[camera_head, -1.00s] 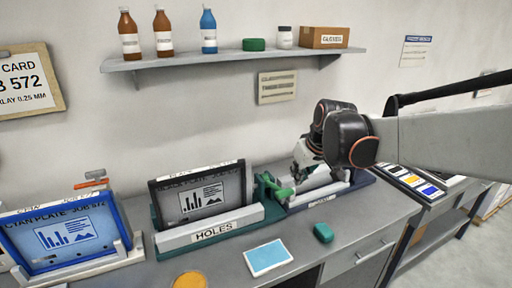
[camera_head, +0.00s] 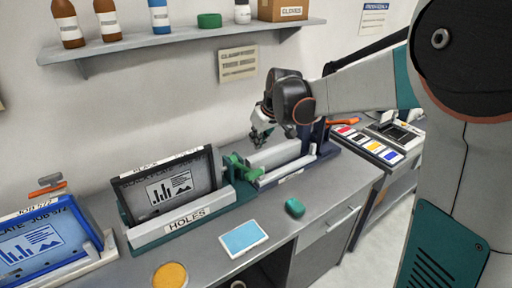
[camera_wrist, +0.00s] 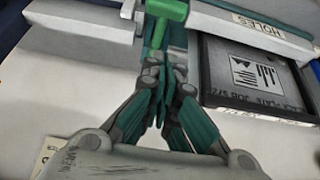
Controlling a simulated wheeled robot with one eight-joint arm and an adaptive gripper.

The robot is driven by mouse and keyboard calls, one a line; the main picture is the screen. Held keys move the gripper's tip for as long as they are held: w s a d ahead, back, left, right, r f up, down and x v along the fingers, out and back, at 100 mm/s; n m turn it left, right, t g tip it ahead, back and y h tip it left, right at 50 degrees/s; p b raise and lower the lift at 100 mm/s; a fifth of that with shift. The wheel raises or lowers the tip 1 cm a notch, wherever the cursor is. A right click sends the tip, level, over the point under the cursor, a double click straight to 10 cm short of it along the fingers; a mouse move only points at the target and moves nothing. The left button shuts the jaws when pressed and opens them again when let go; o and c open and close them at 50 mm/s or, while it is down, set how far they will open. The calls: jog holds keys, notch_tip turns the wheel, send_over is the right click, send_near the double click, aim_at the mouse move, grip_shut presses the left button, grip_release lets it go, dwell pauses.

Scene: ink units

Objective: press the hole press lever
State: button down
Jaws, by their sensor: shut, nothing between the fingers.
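The hole press (camera_head: 185,228), a teal base with a pale front bar marked HOLES, stands on the grey counter. A dark-framed black plate (camera_head: 165,185) stands in it. The green press lever (camera_head: 240,166) is at its right end, its handle pointing right and low. In the wrist view the lever's green block (camera_wrist: 168,9) shows at the top edge. My gripper (camera_head: 262,136) is shut and empty, above and slightly right of the lever. In the wrist view my closed fingertips (camera_wrist: 167,62) lie just below the green block in the picture; contact cannot be made out.
A second unit (camera_head: 280,155) with a pale bar stands right of the lever. A blue-framed cyan plate (camera_head: 40,245) is at the left. A blue pad (camera_head: 243,238), a green block (camera_head: 295,208) and an orange disc (camera_head: 170,275) lie in front. A shelf (camera_head: 190,38) hangs above.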

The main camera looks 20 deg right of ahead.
jog(key=b, duration=0.1)
send_over(249, 170)
jog(key=s, duration=0.1)
jog(key=f, duration=0.7)
jog(key=shift+d+f, duration=0.25)
jog(key=shift+s+d+f+b, duration=0.1)
jog(key=shift+s+f+b, duration=0.1)
jog(key=shift+f, duration=0.4)
jog(key=shift+s+d+f+b, duration=0.1)
jog(key=shift+s+f+b, duration=0.05)
jog(key=shift+f, duration=0.45)
jog(key=shift+s+f, duration=0.25)
jog(key=shift+f, duration=0.45)
jog(key=s+f+t+y+b, duration=0.1)
jog(key=s+f+t+b, duration=0.1)
jog(key=f+b, duration=0.4)
jog(key=shift+s+d+f+t+b, duration=0.2)
jog(key=shift+s+d+t+b, duration=0.1)
jog(key=shift+s+d+b, duration=0.15)
jog(key=shift+s, duration=0.1)
